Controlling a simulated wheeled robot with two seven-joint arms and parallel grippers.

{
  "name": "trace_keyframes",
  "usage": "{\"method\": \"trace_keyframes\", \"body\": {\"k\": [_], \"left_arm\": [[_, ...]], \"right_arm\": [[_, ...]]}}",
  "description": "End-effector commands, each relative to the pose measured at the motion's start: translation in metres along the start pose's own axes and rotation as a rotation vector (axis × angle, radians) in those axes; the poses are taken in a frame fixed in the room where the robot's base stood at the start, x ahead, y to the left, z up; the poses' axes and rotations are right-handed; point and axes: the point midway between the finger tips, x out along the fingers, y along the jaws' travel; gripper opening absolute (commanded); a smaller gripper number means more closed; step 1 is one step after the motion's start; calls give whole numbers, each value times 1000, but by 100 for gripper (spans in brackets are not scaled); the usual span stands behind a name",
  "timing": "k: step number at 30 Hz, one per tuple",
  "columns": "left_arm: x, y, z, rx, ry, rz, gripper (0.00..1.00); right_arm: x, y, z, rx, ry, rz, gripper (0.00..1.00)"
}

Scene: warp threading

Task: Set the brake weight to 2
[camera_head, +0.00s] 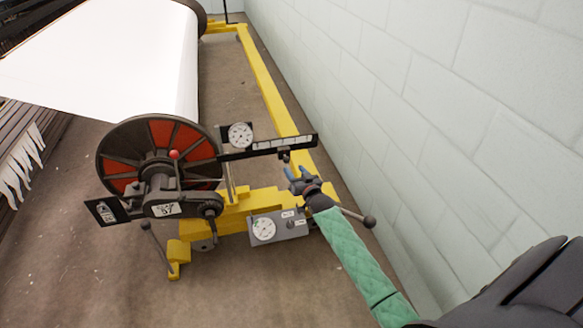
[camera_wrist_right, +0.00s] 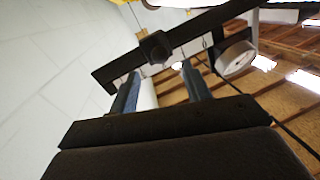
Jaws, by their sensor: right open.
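A dark brake bar (camera_head: 268,146) with a pale marked scale reaches right from beside the drum. A small dark knob (camera_head: 285,156), which looks like the brake weight, hangs under the bar's right half. The scale marks are too small to read. My right gripper (camera_head: 299,173) is open and empty, just below and right of the knob, with its blue fingers pointing up at the bar. In the right wrist view the fingers (camera_wrist_right: 160,74) stand apart below the bar (camera_wrist_right: 205,30), and the dark knob (camera_wrist_right: 156,47) shows between and beyond their tips. My left gripper is out of view.
A round dial (camera_head: 240,135) stands by the bar's left end. A grey gauge box (camera_head: 279,228) and a ball-ended lever (camera_head: 368,221) are below. The red-and-black drum (camera_head: 118,160) is left. A pale block wall (camera_head: 440,110) stands close on the right.

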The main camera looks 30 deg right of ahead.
Motion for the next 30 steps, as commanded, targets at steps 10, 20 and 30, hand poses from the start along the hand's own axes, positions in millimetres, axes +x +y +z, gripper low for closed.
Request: {"method": "trace_keyframes", "body": {"k": [10, 20, 30], "left_arm": [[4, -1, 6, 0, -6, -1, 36], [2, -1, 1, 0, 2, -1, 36], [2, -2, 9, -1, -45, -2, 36]], "right_arm": [[-24, 0, 0, 0, 0, 0, 48], [-24, 0, 0, 0, 0, 0, 48], [-24, 3, 14, -31, -75, 15, 48]]}}
